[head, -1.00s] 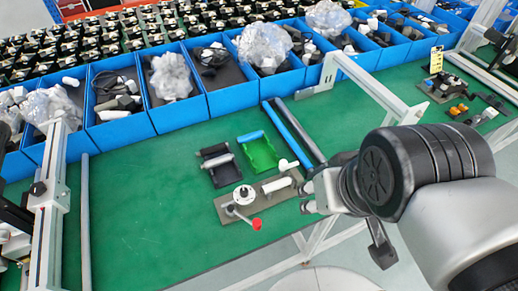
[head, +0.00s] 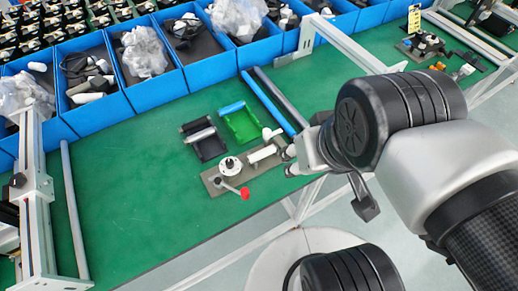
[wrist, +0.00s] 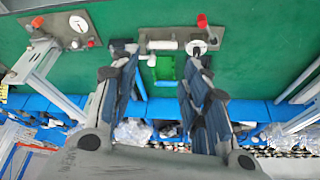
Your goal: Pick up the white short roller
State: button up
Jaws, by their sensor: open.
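A white roller (head: 262,153) lies on the grey fixture plate (head: 215,183) on the green table; it shows in the wrist view too (wrist: 163,45). A second small white piece (head: 272,132) lies just behind it and appears between my fingers in the wrist view (wrist: 152,61). I cannot tell which of the two is the short roller. My gripper (head: 288,160) is at the plate's right end, its fingers partly hidden by my wrist. In the wrist view my gripper (wrist: 160,62) is open and empty, with both white pieces framed ahead, apart from the fingers.
A black tray with a grey roller (head: 201,135) and a green tray with a blue roller (head: 240,124) sit behind the plate. A red-knobbed lever (head: 245,193) and a white dial (head: 230,166) stand on the plate. Blue bins (head: 115,107) line the back. The left table is clear.

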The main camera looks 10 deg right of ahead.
jog(key=shift+o, duration=0.4)
jog(key=shift+o, duration=0.4)
jog(key=shift+w, duration=0.1)
jog(key=m+g, duration=0.3)
jog(key=m, duration=1.1)
send_over(262, 152)
jog(key=s, duration=0.3)
notch_tip(262, 152, down, 15)
jog(key=shift+y, duration=0.3)
jog(key=w+f+b, duration=0.1)
jog(key=f+b, duration=0.1)
jog(key=f, duration=0.3)
jog(key=w+f+b, duration=0.1)
jog(key=f+b, duration=0.1)
jog(key=f, duration=0.4)
jog(key=w+f+b, duration=0.1)
jog(key=f, duration=0.5)
jog(key=shift+f+b, duration=0.1)
jog(key=shift+b, duration=0.3)
jog(key=shift+s, duration=0.1)
jog(key=shift+c, duration=0.4)
grip_shut()
